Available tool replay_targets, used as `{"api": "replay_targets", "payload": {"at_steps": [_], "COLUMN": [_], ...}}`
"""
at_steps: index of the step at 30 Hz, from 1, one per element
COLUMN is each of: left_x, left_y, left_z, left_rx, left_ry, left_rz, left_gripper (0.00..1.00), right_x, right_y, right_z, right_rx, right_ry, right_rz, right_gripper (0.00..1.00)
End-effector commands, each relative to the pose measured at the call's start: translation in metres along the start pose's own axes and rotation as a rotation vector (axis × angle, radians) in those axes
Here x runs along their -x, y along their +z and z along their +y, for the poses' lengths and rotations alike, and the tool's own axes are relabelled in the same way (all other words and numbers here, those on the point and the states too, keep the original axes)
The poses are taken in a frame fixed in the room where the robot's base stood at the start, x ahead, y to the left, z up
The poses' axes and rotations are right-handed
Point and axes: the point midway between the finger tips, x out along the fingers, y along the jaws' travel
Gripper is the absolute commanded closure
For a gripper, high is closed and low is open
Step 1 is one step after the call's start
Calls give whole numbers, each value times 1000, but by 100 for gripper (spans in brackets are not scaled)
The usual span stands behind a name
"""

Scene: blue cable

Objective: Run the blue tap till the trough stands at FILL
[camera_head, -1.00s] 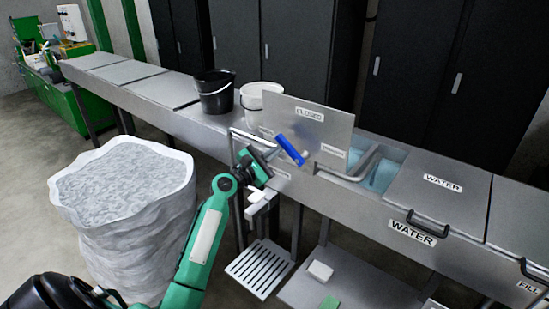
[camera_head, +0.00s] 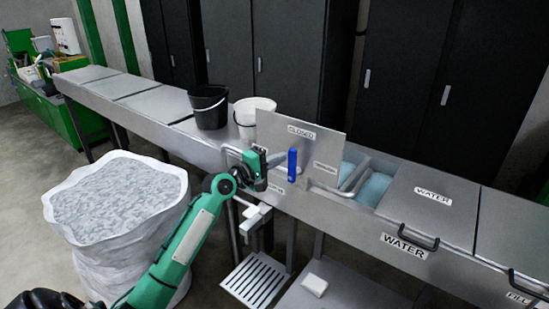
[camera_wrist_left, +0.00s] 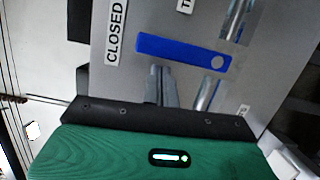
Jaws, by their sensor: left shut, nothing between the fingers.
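The blue tap handle (camera_head: 292,165) stands upright in front of a grey panel (camera_head: 325,139), pointing up toward the CLOSED label (camera_head: 301,132). In the left wrist view the blue handle (camera_wrist_left: 180,51) also points toward CLOSED. My left gripper (camera_head: 279,160) is shut and empty, just left of the handle; whether it touches is unclear. Its fingers (camera_wrist_left: 161,87) show beside the handle in the wrist view. Bluish water (camera_head: 373,188) shows in the open section of the trough (camera_head: 340,206), near a bent metal pipe (camera_head: 352,178). A FILL label (camera_head: 517,298) is at the lower right edge. My right gripper is out of view.
A black bucket (camera_head: 209,108) and a white bucket (camera_head: 246,116) stand behind the panel's left side. A white sack (camera_head: 75,237) of grey flakes stands at left. Metal lids with handles (camera_head: 412,238) cover the trough's right part. Dark cabinets (camera_head: 420,75) line the back.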

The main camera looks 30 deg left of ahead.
Motion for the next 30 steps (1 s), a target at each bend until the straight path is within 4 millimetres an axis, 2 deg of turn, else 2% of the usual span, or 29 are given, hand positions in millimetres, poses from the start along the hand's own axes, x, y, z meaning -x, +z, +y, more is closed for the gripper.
{"api": "replay_targets", "payload": {"at_steps": [10,30], "left_x": [-1,-4], "left_y": [5,5], "left_z": [2,3], "left_rx": [-85,-89], "left_ry": [-22,-23], "left_rz": [1,1], "left_gripper": [100,100], "right_x": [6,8], "right_y": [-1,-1], "right_z": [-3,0], "right_rx": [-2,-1], "right_ry": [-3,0], "right_rz": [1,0], "right_gripper": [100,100]}}
